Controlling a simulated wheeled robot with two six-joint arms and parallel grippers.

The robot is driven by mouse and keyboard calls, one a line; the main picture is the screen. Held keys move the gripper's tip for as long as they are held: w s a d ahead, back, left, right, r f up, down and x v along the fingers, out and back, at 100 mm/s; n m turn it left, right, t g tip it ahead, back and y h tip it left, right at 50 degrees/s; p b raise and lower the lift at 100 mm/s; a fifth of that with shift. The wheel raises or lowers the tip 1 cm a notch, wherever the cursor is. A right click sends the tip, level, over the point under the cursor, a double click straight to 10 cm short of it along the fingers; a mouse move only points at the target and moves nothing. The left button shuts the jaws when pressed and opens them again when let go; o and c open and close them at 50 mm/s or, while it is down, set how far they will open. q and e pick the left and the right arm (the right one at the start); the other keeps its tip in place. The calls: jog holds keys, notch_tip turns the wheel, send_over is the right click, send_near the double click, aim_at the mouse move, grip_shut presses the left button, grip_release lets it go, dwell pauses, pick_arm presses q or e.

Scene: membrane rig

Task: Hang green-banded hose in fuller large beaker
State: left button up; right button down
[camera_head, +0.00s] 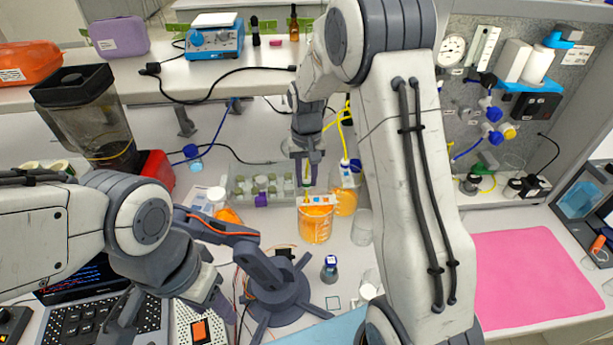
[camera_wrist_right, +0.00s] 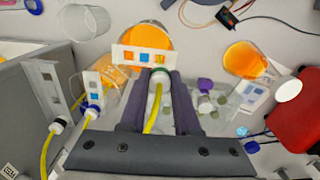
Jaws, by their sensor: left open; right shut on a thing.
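My right gripper (camera_head: 307,168) is shut on the green-banded hose (camera_wrist_right: 158,82), which also shows in the head view (camera_head: 307,182). I cannot tell whether the tip is inside the rim. The beaker also shows in the wrist view (camera_wrist_right: 147,36). A second beaker of orange liquid (camera_head: 345,203) stands right behind it, partly hidden. My left gripper (camera_head: 222,308) is open at the lower left, apart from these.
A blue-banded yellow hose (camera_wrist_right: 92,112) hangs close to my right gripper. A vial rack (camera_head: 262,190) stands left of the beakers. Empty glass beakers (camera_head: 362,228) are at the right. A small dark robot arm (camera_head: 280,290) and a blue-capped bottle (camera_head: 329,268) stand in front.

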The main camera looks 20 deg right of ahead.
jog(key=shift+f+b, duration=2.05)
jog(key=shift+f, duration=0.65)
jog(key=c, duration=0.6)
grip_release()
jog(key=shift+o, duration=0.2)
jog(key=shift+r, duration=0.4)
notch_tip(320, 180, up, 10)
jog(key=shift+f+b, duration=0.15)
jog(key=shift+b, duration=1.05)
